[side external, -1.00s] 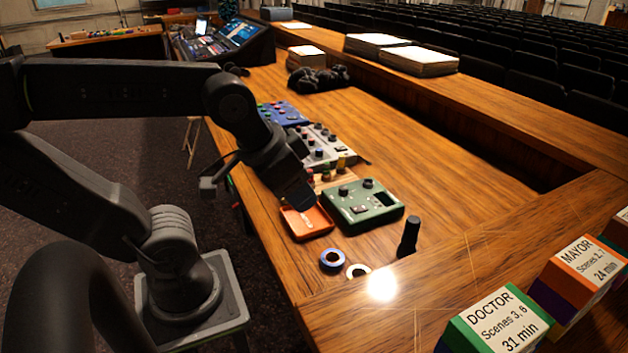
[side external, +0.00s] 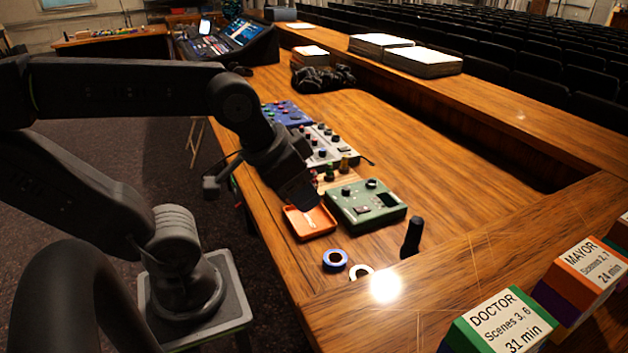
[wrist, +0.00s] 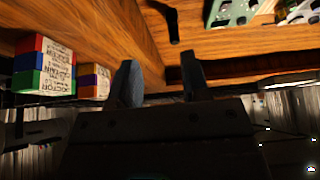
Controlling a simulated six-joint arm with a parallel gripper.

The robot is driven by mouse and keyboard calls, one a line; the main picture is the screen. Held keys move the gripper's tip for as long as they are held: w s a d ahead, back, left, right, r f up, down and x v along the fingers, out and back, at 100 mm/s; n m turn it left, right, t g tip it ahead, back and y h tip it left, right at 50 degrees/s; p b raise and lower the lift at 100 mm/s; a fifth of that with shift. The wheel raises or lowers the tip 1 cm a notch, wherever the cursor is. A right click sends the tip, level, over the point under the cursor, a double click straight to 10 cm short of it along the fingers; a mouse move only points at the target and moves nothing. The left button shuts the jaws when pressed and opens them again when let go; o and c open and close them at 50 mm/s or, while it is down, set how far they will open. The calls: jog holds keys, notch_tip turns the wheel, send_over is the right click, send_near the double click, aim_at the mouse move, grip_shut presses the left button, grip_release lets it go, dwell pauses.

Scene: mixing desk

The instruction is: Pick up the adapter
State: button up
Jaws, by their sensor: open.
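I cannot tell for sure which thing is the adapter. Small upright pieces with coloured ends (side external: 330,173) stand on a tan block between the grey mixer and the green box, partly hidden by my wrist. My gripper (side external: 308,206) is above the orange tray (side external: 312,226) in the side view, its fingers dark and hard to make out. In the wrist view my gripper (wrist: 162,82) shows two fingers spread apart with nothing between them. The green box (side external: 366,206) is just right of it.
A blue-rimmed roll (side external: 336,261), a white ring (side external: 361,272) and a black upright cylinder (side external: 412,237) stand near the front. Labelled colour blocks (side external: 498,322) are at the front right. The grey mixer (side external: 333,147) and blue mixer (side external: 287,113) are farther back. The desk's middle is clear.

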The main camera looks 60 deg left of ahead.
jog(key=shift+o, duration=1)
